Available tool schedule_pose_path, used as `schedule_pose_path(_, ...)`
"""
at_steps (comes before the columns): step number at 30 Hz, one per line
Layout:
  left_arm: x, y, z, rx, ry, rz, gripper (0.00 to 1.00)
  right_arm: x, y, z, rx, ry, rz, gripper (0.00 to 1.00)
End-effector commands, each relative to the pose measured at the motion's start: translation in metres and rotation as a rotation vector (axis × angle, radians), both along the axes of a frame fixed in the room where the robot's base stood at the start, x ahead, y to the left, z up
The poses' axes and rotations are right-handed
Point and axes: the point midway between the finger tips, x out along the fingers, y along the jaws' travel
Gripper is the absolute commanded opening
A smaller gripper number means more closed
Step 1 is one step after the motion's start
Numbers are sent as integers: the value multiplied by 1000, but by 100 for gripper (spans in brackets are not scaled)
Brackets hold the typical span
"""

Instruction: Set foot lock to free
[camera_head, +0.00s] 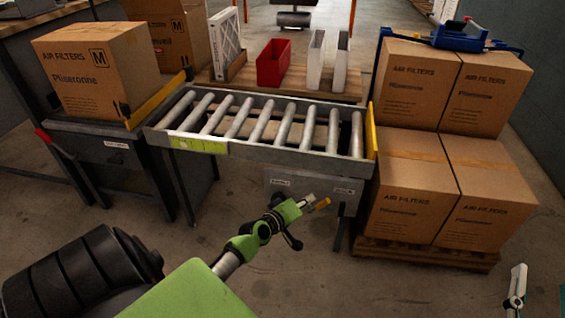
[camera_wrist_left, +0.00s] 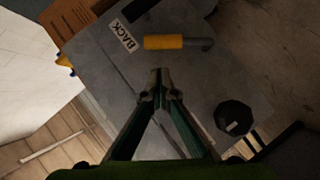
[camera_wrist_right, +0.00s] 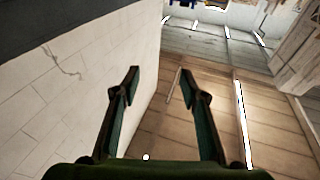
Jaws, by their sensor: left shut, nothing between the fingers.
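My left gripper (camera_head: 308,201) is in front of the grey panel (camera_head: 300,186) under the roller conveyor. Its fingertips meet in the left wrist view (camera_wrist_left: 158,80), with nothing between them. A yellow-gripped handle (camera_wrist_left: 163,42) lies just beyond the fingertips, apart from them; the yellow grip also shows in the head view (camera_head: 323,203). A label reading BACK (camera_wrist_left: 122,36) is beside it. A dark knob (camera_wrist_left: 233,117) with a pale mark is at the right of the panel. I cannot tell which control is the foot lock. My right gripper (camera_wrist_right: 165,85) is open and empty.
The roller conveyor (camera_head: 215,146) stands above the panel. Stacked air-filter cartons (camera_head: 408,190) are on a pallet at the right. A red-handled lever (camera_head: 43,135) is at the left bench. A red bin (camera_head: 272,62) stands behind. The floor in front is clear.

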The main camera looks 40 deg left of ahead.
Motion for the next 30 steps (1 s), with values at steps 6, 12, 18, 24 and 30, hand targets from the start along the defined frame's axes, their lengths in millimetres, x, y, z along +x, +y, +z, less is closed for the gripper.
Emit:
schedule_pose_path(6, -20, -2, 11, 0, 3, -1, 0, 1, -7, -51, -64, 245, -15, 40)
schedule_pose_path(12, -47, -4, 21, 1, 1, -1, 0, -11, -17, -99, -119, 465, -29, 40)
schedule_pose_path(18, -73, -5, 30, 0, 2, -1, 0, -31, -27, -137, -163, 653, -41, 40)
schedule_pose_path(24, -90, -6, 35, 1, 1, -1, 0, -46, -33, -158, -189, 760, -48, 40)
schedule_pose_path(30, -93, -6, 37, 0, 0, 0, 0, -50, -35, -164, -195, 788, -50, 40)
